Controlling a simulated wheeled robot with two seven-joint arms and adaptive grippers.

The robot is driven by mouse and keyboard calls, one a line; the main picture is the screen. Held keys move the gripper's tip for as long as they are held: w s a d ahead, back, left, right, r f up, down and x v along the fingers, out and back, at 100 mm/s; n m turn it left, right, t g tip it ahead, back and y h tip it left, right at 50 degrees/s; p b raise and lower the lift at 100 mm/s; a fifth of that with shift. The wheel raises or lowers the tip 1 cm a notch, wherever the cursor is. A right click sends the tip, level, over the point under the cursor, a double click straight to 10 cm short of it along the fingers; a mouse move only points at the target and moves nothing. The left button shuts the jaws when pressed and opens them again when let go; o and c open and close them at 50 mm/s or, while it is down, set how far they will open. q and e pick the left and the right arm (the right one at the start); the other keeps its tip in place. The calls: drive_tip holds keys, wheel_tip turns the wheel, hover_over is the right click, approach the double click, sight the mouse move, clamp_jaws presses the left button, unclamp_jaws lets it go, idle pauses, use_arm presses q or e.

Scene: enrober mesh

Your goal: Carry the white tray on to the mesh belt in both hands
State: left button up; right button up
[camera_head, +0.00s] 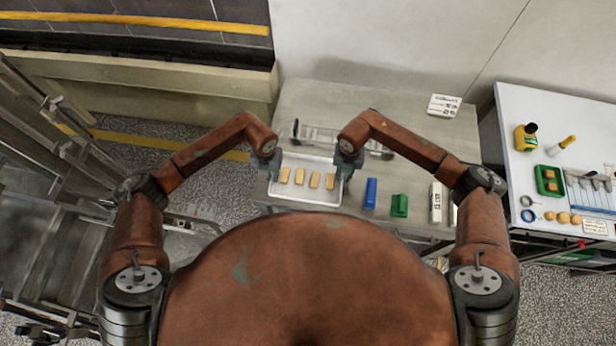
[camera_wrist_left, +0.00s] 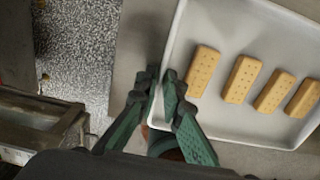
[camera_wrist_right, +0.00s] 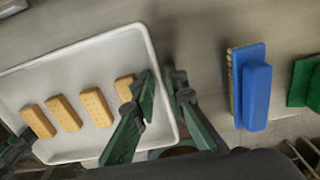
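The white tray (camera_head: 309,160) holds several tan oblong biscuits in a row. It is at the front left of the grey table, and I cannot tell whether it touches the top. My left gripper (camera_head: 267,164) is at its left side; in the left wrist view its fingers (camera_wrist_left: 160,78) straddle the tray's rim (camera_wrist_left: 172,45), closed on it. My right gripper (camera_head: 348,164) is at the right side; in the right wrist view its fingers (camera_wrist_right: 160,80) pinch the opposite rim (camera_wrist_right: 146,40). I cannot clearly make out the mesh belt; metal framework (camera_head: 50,150) stands at left.
A blue block (camera_head: 370,193), a green block (camera_head: 399,205) and a white item (camera_head: 436,202) stand right of the tray. A metal rail fixture (camera_head: 320,135) lies behind it. A white side table (camera_head: 560,115) with small items is at far right. Speckled floor separates table and framework.

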use_arm(q)
drive_tip(key=shift+s+r, duration=0.2)
drive_tip(key=shift+s, duration=0.2)
clamp_jaws()
use_arm(e)
drive_tip(key=shift+s+r, duration=0.15)
drive_tip(key=shift+s, duration=0.25)
drive_tip(key=shift+c, duration=1.3)
use_arm(q)
drive_tip(key=shift+w+f, duration=0.3)
drive_tip(key=shift+w, duration=0.15)
use_arm(e)
drive_tip(key=shift+w+f, duration=0.25)
drive_tip(key=shift+w, duration=0.2)
clamp_jaws()
use_arm(q)
drive_tip(key=shift+s, duration=0.1)
use_arm(e)
drive_tip(key=shift+s, duration=0.1)
use_arm(q)
drive_tip(key=shift+s, duration=0.1)
use_arm(e)
drive_tip(key=shift+r, duration=0.1)
